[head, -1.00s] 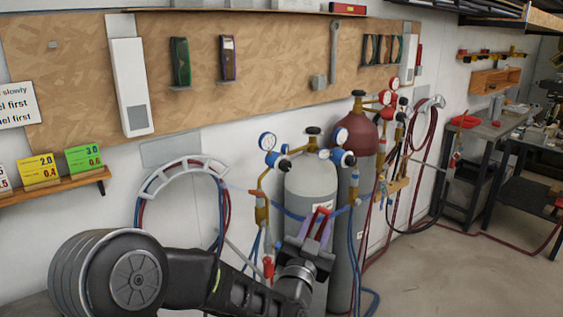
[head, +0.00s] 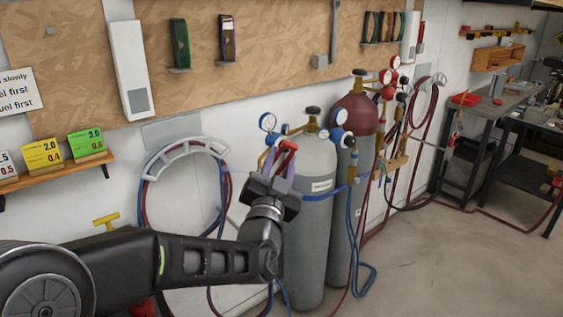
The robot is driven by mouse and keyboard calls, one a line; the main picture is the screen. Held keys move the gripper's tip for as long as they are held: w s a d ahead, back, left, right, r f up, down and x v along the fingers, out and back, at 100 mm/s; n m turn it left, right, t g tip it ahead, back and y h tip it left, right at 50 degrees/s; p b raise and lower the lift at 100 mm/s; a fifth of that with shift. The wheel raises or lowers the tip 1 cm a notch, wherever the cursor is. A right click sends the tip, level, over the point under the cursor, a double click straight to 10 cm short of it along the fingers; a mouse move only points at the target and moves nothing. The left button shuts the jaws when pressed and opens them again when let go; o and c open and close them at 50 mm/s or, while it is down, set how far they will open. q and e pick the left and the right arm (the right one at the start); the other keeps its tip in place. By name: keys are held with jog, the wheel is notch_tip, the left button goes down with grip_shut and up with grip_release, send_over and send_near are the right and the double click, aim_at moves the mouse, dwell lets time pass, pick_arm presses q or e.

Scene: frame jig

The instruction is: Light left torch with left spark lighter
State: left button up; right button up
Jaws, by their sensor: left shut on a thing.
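My left gripper (head: 283,168) is raised in front of the grey gas cylinder (head: 312,215). It is shut on a small red thing (head: 288,147), which looks like the spark lighter; the jaws hide most of it. A brass piece (head: 263,159), which may be part of the left torch, shows just left of the jaws. The rest of it is hidden behind my gripper and wrist. I cannot tell whether the red thing touches it. No flame shows. My right gripper is not in view.
A dark red-topped cylinder (head: 357,118) stands behind the grey one. Gauges (head: 268,122) sit close around the gripper. A hose rack (head: 186,150) is on the wall at left. A workbench (head: 500,118) stands at right, with clear floor (head: 430,265) before it.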

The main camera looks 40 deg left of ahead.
pick_arm(q)
jog(key=a, duration=0.1)
jog(key=w+a, duration=0.1)
jog(key=a, duration=0.1)
jog(key=a+p, duration=0.1)
jog(key=a, duration=0.1)
jog(key=shift+w+a, duration=0.25)
jog(key=shift+w, duration=0.05)
jog(key=shift+w+a+b, duration=0.3)
jog(key=shift+a+b, duration=0.4)
jog(key=shift+a, duration=0.25)
jog(key=shift+w+a+b, duration=0.3)
jog(key=shift+a+b, duration=0.35)
jog(key=shift+a, duration=0.25)
jog(key=shift+o, duration=0.6)
